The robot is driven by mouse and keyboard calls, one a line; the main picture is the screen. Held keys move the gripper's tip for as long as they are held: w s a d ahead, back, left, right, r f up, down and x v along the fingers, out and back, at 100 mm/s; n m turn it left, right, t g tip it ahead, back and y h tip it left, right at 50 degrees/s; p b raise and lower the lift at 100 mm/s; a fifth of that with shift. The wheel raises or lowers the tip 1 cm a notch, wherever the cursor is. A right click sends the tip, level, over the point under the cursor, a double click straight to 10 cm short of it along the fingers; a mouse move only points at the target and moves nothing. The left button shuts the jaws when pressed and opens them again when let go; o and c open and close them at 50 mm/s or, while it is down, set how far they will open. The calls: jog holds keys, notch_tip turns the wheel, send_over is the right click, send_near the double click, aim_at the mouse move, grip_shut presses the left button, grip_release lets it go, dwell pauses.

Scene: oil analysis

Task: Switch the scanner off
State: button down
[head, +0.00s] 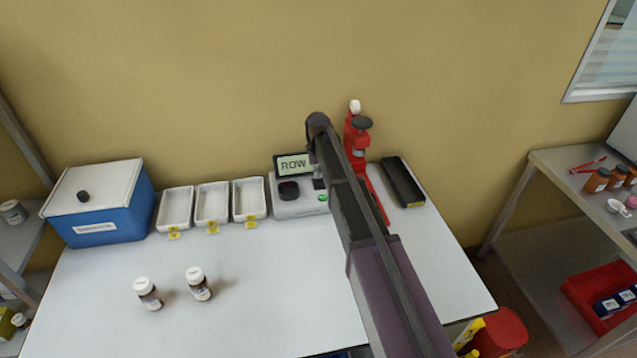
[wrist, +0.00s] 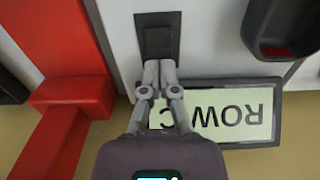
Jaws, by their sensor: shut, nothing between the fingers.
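In the wrist view the display (wrist: 222,112) appears upside down and partly behind my gripper, with a "C" also visible. A black rocker switch (wrist: 158,37) sits on the scanner's pale top beside the dark round reader cup (wrist: 283,25). My gripper (wrist: 160,66) is shut and empty, its fingertips close to the switch's lower edge in the wrist view. I cannot tell whether they touch it.
A red stand (head: 356,145) and a black tray (head: 403,182) are right of the scanner. Three white trays (head: 212,221) and a blue box (head: 108,212) are to its left. Two bottles (head: 199,286) stand on the otherwise clear front left.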

jog(key=shift+f+b, duration=0.45)
jog(key=shift+f, duration=0.05)
dwell(0.4)
jog(key=shift+r, duration=0.15)
jog(key=shift+r+p, duration=3.45)
jog(key=shift+p, duration=0.1)
jog(key=s+d, duration=0.5)
jog(key=s, duration=0.5)
jog(key=s+d+m, duration=0.1)
jog(key=s+d, duration=0.5)
jog(key=s, duration=0.3)
jog(key=s+d+m, duration=0.1)
jog(key=s+d, duration=0.5)
jog(key=s, duration=0.4)
jog(key=shift+s, duration=0.3)
